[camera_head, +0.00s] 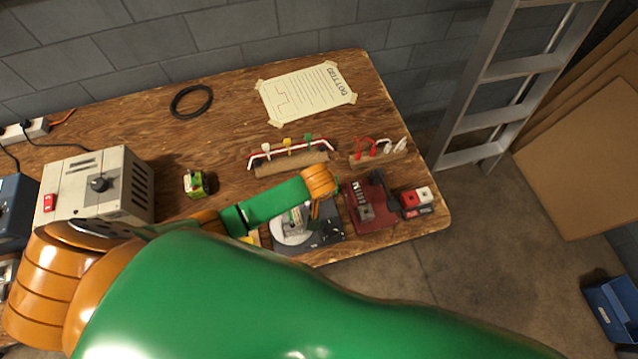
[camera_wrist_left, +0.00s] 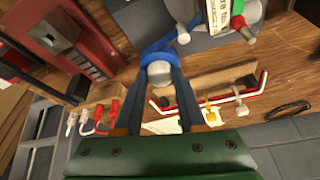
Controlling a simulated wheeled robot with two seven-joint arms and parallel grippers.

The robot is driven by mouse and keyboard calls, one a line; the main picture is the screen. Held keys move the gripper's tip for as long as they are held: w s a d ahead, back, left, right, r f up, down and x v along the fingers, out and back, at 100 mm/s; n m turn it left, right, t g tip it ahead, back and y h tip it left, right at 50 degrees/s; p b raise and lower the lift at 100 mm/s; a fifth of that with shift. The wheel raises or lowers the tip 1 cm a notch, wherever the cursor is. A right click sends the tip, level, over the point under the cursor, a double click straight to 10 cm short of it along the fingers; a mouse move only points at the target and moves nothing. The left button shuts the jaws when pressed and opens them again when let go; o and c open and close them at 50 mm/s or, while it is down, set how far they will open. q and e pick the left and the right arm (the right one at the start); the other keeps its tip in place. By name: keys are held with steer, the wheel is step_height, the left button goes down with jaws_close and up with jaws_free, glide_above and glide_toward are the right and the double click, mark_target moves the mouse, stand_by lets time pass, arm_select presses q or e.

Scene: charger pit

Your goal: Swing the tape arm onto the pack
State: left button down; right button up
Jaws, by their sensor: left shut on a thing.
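The tape arm is a blue piece (camera_wrist_left: 166,50) with a round grey end (camera_wrist_left: 159,74), seen in the left wrist view. My left gripper (camera_wrist_left: 160,88) is shut on it at the grey end. In the head view the left gripper (camera_head: 314,211) reaches down over a dark grey base (camera_head: 322,236) with a pale disc (camera_head: 287,234). The blue arm is not clear there. The pack looks to be the white and green block (camera_wrist_left: 222,12) on the base, beside the blue arm; it also shows in the head view (camera_head: 295,220). A gap shows between them. My right gripper is not in view.
A red fixture (camera_head: 378,206) and a red-and-white box (camera_head: 416,198) stand close right of the base, near the table edge. Racks with coloured leads (camera_head: 290,164) and red clips (camera_head: 380,152) lie behind. A small green pack (camera_head: 195,184) and a beige charger (camera_head: 97,186) stand left.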

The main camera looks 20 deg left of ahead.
arm_select(q)
steer(key=c, duration=0.5)
jaws_free()
steer(key=shift+w, duration=0.1)
steer(key=p+v, duration=0.1)
steer(key=v, duration=0.6)
